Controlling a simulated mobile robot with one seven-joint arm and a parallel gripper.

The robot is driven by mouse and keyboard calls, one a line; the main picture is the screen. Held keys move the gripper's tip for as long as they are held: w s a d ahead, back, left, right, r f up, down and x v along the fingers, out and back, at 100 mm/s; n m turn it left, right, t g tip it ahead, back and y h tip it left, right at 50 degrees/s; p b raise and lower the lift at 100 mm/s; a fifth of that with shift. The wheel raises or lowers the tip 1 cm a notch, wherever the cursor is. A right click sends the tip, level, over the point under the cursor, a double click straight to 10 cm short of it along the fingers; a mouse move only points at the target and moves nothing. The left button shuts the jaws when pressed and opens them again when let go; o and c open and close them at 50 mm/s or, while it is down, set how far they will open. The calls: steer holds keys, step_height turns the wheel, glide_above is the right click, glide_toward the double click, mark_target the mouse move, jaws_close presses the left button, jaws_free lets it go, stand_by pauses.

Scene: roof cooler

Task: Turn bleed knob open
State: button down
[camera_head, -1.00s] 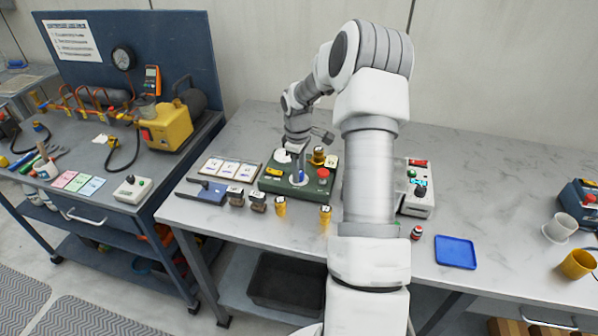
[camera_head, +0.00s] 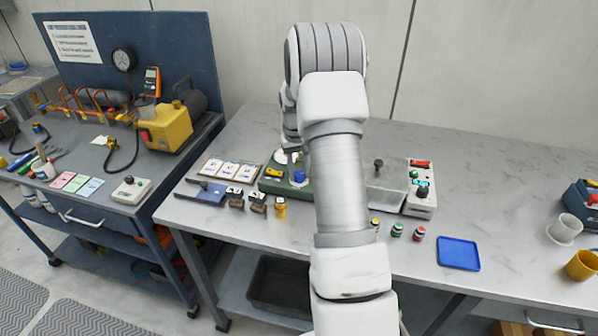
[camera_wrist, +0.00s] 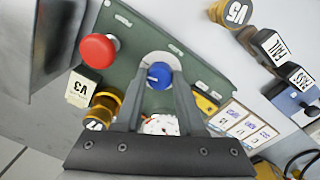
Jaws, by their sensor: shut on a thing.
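The green box (camera_wrist: 196,78) carries a blue knob (camera_wrist: 159,75) on a pale round seat, with a white mark line on its top. In the wrist view my gripper (camera_wrist: 159,70) points down at it, with one finger on each side, shut on the blue knob. A red mushroom button (camera_wrist: 98,50) is on the same box. In the head view the green box (camera_head: 272,186) is partly covered by my arm. A bit of the blue knob (camera_head: 299,177) shows there. No label on the knob can be read.
Next to the box in the wrist view are a block marked V3 (camera_wrist: 82,88) and a brass cap marked V5 (camera_wrist: 236,13). A tag board (camera_wrist: 243,122) lies beside it. A grey control unit (camera_head: 420,190) and a blue tray (camera_head: 458,253) stand to the right.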

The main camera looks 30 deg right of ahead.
mark_target(296, 174)
steer(key=shift+m, duration=1.1)
steer(key=c, duration=0.5)
jaws_free()
step_height(296, 174, up, 18)
steer(key=shift+w+a+f+p, duration=0.2)
steer(key=shift+a+f+p, duration=0.1)
steer(key=shift+p, duration=0.15)
